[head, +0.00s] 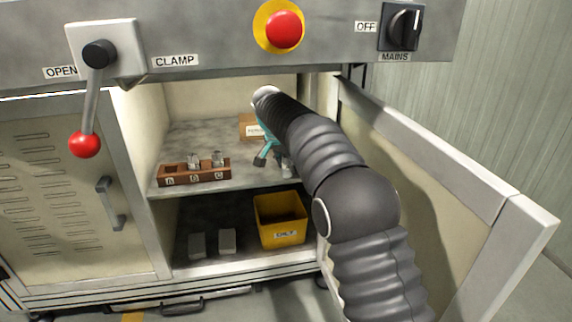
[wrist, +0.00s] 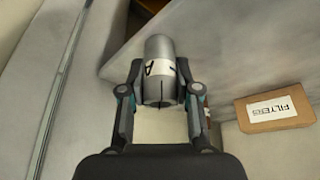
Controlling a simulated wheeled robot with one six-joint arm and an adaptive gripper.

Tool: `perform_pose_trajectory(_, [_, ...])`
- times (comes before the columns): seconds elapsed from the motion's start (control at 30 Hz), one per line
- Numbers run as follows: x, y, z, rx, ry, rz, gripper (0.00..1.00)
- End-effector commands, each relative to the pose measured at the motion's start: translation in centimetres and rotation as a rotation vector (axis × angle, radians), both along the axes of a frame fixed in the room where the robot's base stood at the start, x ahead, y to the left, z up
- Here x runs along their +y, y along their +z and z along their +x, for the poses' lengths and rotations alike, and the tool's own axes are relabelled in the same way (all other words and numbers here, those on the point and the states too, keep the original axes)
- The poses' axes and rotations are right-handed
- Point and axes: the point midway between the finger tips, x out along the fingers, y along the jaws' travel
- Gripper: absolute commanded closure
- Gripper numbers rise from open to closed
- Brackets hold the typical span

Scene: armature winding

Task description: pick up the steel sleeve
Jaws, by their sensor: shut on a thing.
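The steel sleeve (wrist: 159,50) is a grey metal cylinder with a white band marked "A". In the wrist view it sits between the two fingers of my gripper (wrist: 159,78), which is shut on it. In the head view my gripper (head: 273,158) is inside the cabinet, over the right part of the upper shelf, mostly behind my arm. A grey part there, probably the sleeve, shows only in small part. I cannot tell whether the sleeve touches the shelf.
A brown rack (head: 180,181) with letter labels and two metal parts stands left on the upper shelf (head: 190,135). A "FILTERS" box (wrist: 275,107) is close by. A yellow bin (head: 281,232) and two grey blocks are below. The open door (head: 430,150) flanks my arm.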

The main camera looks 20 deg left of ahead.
Motion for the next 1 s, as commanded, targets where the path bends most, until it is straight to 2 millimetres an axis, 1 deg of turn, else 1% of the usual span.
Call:
perform_pose_trajectory(0.33, [-0.6,-0.1,0.2,0.001,-0.007,-0.001,1.00])
perform_pose_trajectory(0.37, [-0.6,-0.1,0.2,0.001,-0.007,-0.001,0.63])
perform_pose_trajectory(0.4, [-0.6,-0.1,0.2,0.001,-0.007,-0.001,0.53])
perform_pose_trajectory(0.47, [-0.6,-0.1,0.2,0.001,-0.007,-0.001,0.39])
perform_pose_trajectory(0.8, [-0.4,0.1,0.0,0.000,-0.004,0.001,0.39])
perform_pose_trajectory(0.87, [-0.3,0.4,-0.1,-0.001,-0.003,0.000,0.39])
perform_pose_trajectory(1.0, [-0.2,1.7,-0.6,-0.001,-0.003,0.001,0.39])
